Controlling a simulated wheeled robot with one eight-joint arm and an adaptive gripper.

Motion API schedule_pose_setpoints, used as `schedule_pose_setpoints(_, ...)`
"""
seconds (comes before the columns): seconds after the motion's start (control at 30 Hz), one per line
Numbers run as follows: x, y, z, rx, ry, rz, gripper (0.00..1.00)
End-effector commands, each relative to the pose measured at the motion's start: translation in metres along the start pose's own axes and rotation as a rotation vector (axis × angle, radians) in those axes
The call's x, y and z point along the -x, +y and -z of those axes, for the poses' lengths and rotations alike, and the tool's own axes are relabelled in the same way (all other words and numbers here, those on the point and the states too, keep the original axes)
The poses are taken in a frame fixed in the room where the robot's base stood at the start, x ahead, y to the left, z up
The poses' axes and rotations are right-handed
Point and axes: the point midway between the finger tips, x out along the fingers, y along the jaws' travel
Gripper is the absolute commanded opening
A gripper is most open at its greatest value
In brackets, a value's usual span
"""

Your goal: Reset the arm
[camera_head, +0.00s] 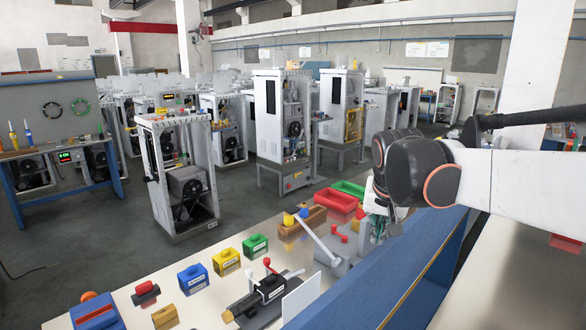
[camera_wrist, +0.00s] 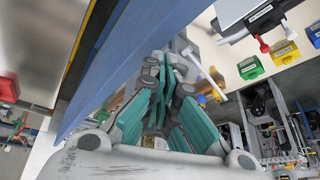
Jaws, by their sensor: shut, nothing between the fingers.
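My arm reaches in from the right in the head view, with my gripper (camera_head: 378,222) pointing down over the far right end of the workbench (camera_head: 180,275), beside a blue panel (camera_head: 385,275). The arm's own joints partly hide the gripper there. In the wrist view my gripper (camera_wrist: 168,62) shows its teal fingers drawn together, with nothing between them. The blue panel (camera_wrist: 150,50) passes close beside the fingers in that view. A grey fixture with a long lever (camera_head: 325,248) stands on the bench just left of the gripper; whether they touch cannot be told.
Red (camera_head: 335,202) and green (camera_head: 349,188) bins lie near the gripper. A black clamp device (camera_head: 262,290) sits at the front. Tall dispenser frames (camera_head: 282,130) fill the floor behind.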

Motion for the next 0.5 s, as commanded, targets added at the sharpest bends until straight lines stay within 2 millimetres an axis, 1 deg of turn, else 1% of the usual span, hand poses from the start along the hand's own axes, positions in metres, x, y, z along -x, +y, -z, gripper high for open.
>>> schedule_pose_setpoints(0.03,0.007,0.008,-0.018,0.018,0.008,0.01,0.0)
schedule_pose_setpoints(0.17,0.021,0.024,-0.057,0.069,0.033,0.034,0.0)
schedule_pose_setpoints(0.2,0.024,0.029,-0.069,0.085,0.041,0.041,0.0)
schedule_pose_setpoints(0.33,0.031,0.044,-0.11,0.135,0.068,0.062,0.0)
schedule_pose_setpoints(0.47,0.032,0.059,-0.153,0.185,0.096,0.082,0.0)
schedule_pose_setpoints(0.5,0.031,0.063,-0.166,0.201,0.104,0.087,0.0)
